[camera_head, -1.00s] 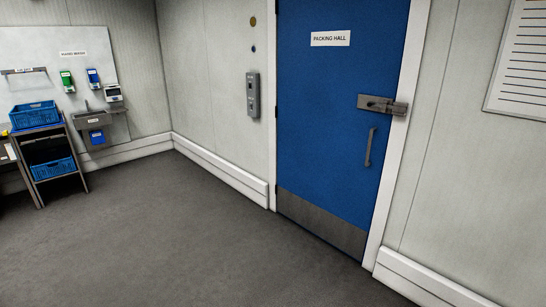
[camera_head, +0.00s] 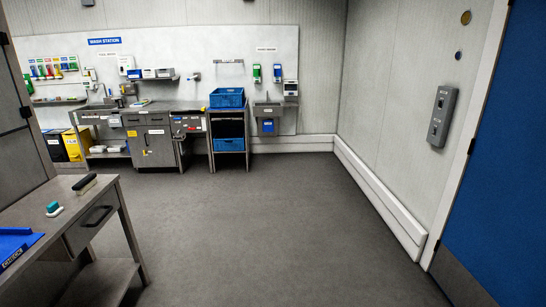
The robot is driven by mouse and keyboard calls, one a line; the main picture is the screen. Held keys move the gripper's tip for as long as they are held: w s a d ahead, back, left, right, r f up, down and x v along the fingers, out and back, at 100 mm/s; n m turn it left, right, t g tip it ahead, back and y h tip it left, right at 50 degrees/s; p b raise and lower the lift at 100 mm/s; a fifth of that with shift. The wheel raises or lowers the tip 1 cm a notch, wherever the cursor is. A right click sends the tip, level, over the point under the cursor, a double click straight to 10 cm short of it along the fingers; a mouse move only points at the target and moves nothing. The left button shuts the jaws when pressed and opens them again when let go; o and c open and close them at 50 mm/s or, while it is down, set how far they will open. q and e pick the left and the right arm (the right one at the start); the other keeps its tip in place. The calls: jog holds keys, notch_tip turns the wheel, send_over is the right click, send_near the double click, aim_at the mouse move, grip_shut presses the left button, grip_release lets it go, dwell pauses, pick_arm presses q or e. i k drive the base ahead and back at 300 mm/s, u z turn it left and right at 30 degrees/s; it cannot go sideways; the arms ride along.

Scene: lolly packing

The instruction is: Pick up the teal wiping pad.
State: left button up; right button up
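A small teal item with a white lower part (camera_head: 54,208) lies on the steel table (camera_head: 75,205) at the left front. It may be the teal wiping pad, but it is too small to tell for sure. A dark block-like item with a pale underside (camera_head: 85,184) lies beyond it on the same table. Neither of my grippers is in view.
A blue tray (camera_head: 14,243) sits at the table's left end. The wash station has a steel counter (camera_head: 150,112), and a rack with blue crates (camera_head: 228,98) stands beside it. The grey floor (camera_head: 270,220) is clear. A blue door (camera_head: 500,170) is at right.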

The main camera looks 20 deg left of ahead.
aim_at(53, 209)
jog(key=u, duration=1.1)
jog(key=i, duration=1.6)
jog(key=u, duration=0.7)
jog(key=i, duration=0.8)
jog(key=u, duration=0.1)
